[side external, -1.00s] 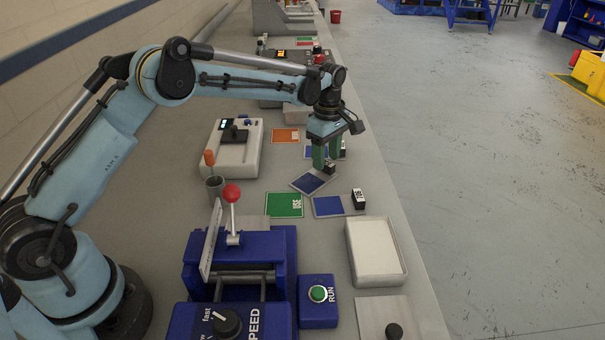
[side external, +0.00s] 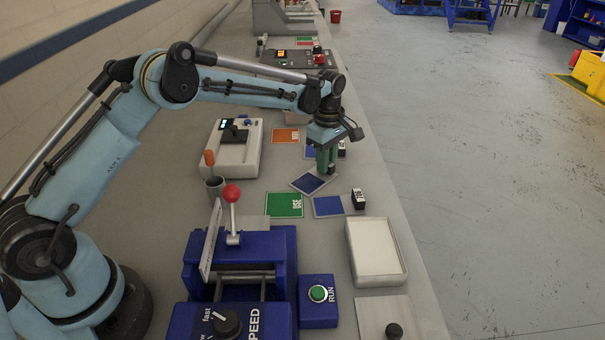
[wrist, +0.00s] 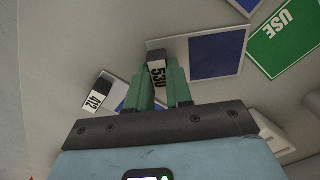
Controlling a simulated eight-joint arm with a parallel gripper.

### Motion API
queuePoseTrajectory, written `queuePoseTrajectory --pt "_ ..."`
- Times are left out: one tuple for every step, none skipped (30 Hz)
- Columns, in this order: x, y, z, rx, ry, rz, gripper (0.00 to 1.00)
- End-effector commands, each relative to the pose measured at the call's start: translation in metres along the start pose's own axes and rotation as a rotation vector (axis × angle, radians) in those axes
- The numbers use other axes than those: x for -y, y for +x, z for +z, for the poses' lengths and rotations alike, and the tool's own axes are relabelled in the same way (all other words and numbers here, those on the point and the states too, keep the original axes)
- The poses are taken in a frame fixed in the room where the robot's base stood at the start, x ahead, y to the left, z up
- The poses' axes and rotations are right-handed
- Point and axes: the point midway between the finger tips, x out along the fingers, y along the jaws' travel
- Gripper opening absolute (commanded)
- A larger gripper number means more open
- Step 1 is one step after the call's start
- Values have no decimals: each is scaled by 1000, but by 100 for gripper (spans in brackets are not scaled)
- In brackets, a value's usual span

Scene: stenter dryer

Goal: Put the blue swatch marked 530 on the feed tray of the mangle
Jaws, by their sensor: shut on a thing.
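The blue swatch marked 530 (side external: 312,183) lies on the bench with its black tag block at its right end; in the wrist view its blue face (wrist: 217,55) and the 530 label (wrist: 158,74) show. My gripper (side external: 326,163) points down with its green fingers shut on that block; the fingers also show in the wrist view (wrist: 160,88). The swatch appears still flat on the bench. The mangle (side external: 243,262) is the blue machine in front, with a red-ball lever and rollers. A flat grey plate (side external: 253,223) lies at its far side; I cannot tell whether it is the feed tray.
A swatch marked 412 (wrist: 98,95) lies behind. A white tray (side external: 376,252), RUN button box (side external: 318,300) and cup (side external: 215,187) stand nearby.

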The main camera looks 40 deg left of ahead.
Motion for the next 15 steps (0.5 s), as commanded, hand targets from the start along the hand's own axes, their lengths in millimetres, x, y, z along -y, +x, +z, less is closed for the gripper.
queuePoseTrajectory --pt "0 0 0 0 0 0 0" --pt "0 -1 0 0 0 0 0" --pt "0 -2 0 0 0 0 0" --pt "0 -4 0 0 0 0 0" --pt "0 -5 0 0 0 0 0" --pt "0 -8 0 0 0 0 0" --pt "0 -11 0 0 0 0 0" --pt "0 -14 0 0 0 0 0" --pt "0 -20 0 0 0 0 0" --pt "0 -24 0 0 0 0 0" --pt "0 -30 0 0 0 0 0" --pt "0 -39 0 0 0 0 0" --pt "0 -45 1 0 1 0 0" --pt "5 -48 9 0 5 0 0" --pt "10 -52 17 0 5 0 0"
